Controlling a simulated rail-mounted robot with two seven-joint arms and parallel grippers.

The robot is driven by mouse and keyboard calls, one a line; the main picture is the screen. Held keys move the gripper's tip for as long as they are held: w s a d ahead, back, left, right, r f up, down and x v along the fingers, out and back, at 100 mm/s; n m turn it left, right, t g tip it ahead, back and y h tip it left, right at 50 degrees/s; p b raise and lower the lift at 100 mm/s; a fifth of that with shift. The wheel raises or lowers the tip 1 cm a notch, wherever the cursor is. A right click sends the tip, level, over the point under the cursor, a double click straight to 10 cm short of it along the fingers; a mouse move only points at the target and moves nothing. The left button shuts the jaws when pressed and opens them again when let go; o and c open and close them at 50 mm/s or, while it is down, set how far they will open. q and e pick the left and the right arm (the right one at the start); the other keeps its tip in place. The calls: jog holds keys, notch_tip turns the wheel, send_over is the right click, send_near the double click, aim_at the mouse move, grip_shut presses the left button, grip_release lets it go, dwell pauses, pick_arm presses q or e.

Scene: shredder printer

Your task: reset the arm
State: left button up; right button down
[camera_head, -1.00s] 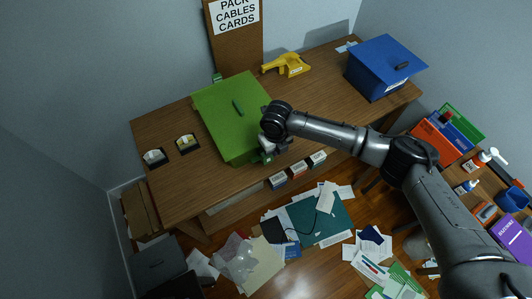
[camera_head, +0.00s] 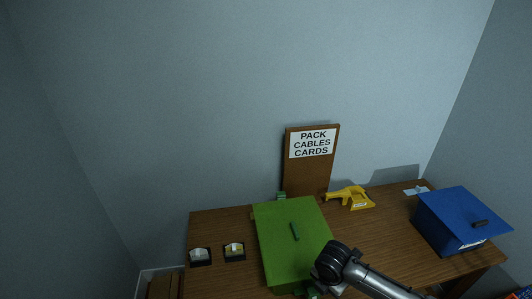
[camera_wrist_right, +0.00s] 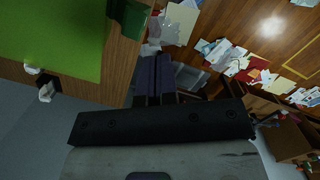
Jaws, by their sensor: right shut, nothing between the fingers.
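My right arm (camera_head: 372,281) comes in from the lower right in the head view and ends beside the front right corner of the green box (camera_head: 288,238). Its fingertips are hidden there. In the right wrist view my right gripper (camera_wrist_right: 153,80) shows as two dark fingers together, shut and empty. The green box (camera_wrist_right: 55,35) fills the upper left of that view, with its dark green latch (camera_wrist_right: 128,18) near the fingers. My left gripper is in neither view.
The green box stands on a wooden desk (camera_head: 378,235). A blue box (camera_head: 455,220), a yellow tool (camera_head: 350,197) and two small card holders (camera_head: 200,256) are also on it. A sign board (camera_head: 311,160) stands behind. Papers (camera_wrist_right: 240,60) litter the floor.

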jog(key=a+r+m+t+y, duration=0.1)
jog(key=a+r+m+t, duration=0.5)
jog(key=r, duration=0.5)
jog(key=a+r+m+t+y, duration=0.1)
jog(key=a+r+m+t, duration=0.15)
jog(key=r+m, duration=0.7)
jog(key=s+d+m+t, duration=0.2)
jog(key=s+d+m, duration=0.3)
jog(key=s+d, duration=0.3)
jog(key=s+d+f+m+g, duration=0.2)
jog(key=s+f+g, duration=0.2)
jog(key=s+f, duration=0.9)
jog(key=s+d+f+m+g, duration=0.2)
jog(key=s+f+g, duration=0.2)
jog(key=s+f, duration=0.9)
notch_tip(320, 180, up, 25)
jog(key=p, duration=2.3)
jog(key=shift+s+r+h, duration=0.2)
jog(key=shift+s+h, duration=0.2)
jog(key=shift+s, duration=0.05)
jog(key=shift+d, duration=0.1)
